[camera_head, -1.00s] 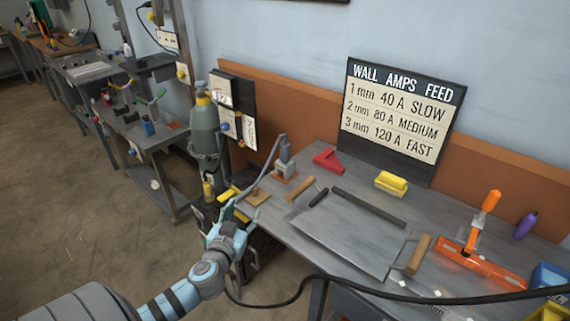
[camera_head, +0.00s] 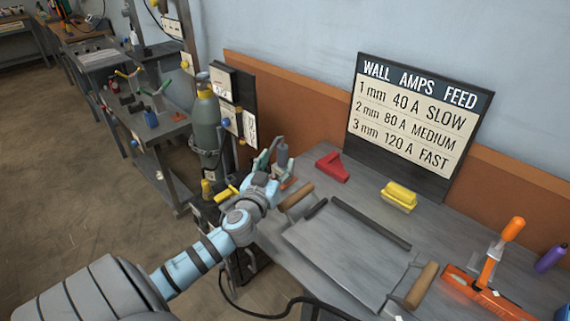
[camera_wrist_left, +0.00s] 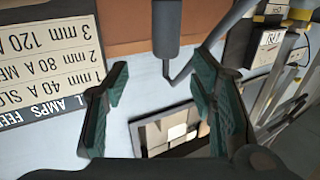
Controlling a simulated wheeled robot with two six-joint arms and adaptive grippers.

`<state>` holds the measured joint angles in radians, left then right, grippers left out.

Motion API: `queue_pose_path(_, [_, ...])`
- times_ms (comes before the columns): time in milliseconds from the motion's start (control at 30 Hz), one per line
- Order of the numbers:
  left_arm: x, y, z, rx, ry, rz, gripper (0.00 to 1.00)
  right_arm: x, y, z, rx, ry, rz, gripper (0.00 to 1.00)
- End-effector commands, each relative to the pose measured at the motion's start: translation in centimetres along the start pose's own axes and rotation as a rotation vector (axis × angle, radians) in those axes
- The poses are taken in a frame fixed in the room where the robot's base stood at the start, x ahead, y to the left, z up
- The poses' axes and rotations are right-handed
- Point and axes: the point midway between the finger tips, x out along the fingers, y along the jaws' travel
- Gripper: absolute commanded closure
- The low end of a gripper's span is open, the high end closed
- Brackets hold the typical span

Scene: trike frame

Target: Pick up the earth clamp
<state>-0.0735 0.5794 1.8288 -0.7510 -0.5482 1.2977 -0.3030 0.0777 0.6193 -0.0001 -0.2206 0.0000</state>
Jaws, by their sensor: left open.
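I cannot surely tell which thing is the earth clamp. A grey upright fitting (camera_head: 283,156) stands at the bench's far left corner, partly hidden by my left gripper. My left gripper (camera_head: 266,157) is open beside it. In the left wrist view, a dark grey cylinder (camera_wrist_left: 167,28) comes down from the top edge, beyond and between the open green-padded fingers of my left gripper (camera_wrist_left: 160,98). It does not look gripped. An orange clamp-like tool (camera_head: 490,268) with an upright handle lies at the bench's right. My right gripper is not in view.
The grey bench (camera_head: 312,242) holds a metal sheet (camera_head: 345,245), wooden handles, a red angled block (camera_head: 332,167) and a yellow block (camera_head: 399,194). A gas cylinder (camera_head: 206,125) stands left of the bench. A black cable (camera_head: 252,312) crosses in front. A sign board (camera_head: 413,118) stands behind.

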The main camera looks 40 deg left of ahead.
Motion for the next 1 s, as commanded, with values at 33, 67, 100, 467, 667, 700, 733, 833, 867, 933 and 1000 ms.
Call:
queue_pose_path(33, [1.0,-0.1,0.0,-0.001,0.001,-0.004,0.49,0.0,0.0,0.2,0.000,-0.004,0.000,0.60])
queue_pose_path(67, [1.5,-0.1,0.0,0.000,0.001,-0.003,0.49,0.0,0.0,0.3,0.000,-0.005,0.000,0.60])
queue_pose_path(100, [1.9,-0.1,0.0,0.000,0.000,-0.003,0.49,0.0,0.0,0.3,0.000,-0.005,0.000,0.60])
queue_pose_path(467, [7.5,-0.6,0.2,-0.001,0.000,0.001,0.49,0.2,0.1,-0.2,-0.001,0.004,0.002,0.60])
queue_pose_path(667, [7.6,-0.5,0.2,0.001,-0.001,0.003,0.49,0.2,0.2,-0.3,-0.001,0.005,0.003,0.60])
queue_pose_path(700, [7.6,-0.5,0.2,0.001,-0.001,0.003,0.54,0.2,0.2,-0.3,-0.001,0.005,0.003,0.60])
queue_pose_path(733, [7.6,-0.5,0.2,0.001,-0.001,0.003,0.58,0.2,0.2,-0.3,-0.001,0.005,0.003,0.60])
queue_pose_path(833, [7.6,-0.5,0.2,0.001,-0.001,0.003,0.74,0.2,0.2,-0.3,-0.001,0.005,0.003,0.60])
queue_pose_path(867, [7.6,-0.5,0.2,0.001,-0.001,0.003,0.79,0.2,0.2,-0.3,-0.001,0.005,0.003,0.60])
queue_pose_path(933, [7.6,-0.5,0.2,0.001,-0.001,0.003,0.90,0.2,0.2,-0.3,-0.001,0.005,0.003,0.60])
queue_pose_path(1000, [7.6,-0.5,0.2,0.001,-0.001,0.003,1.00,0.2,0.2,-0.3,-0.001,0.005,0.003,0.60])
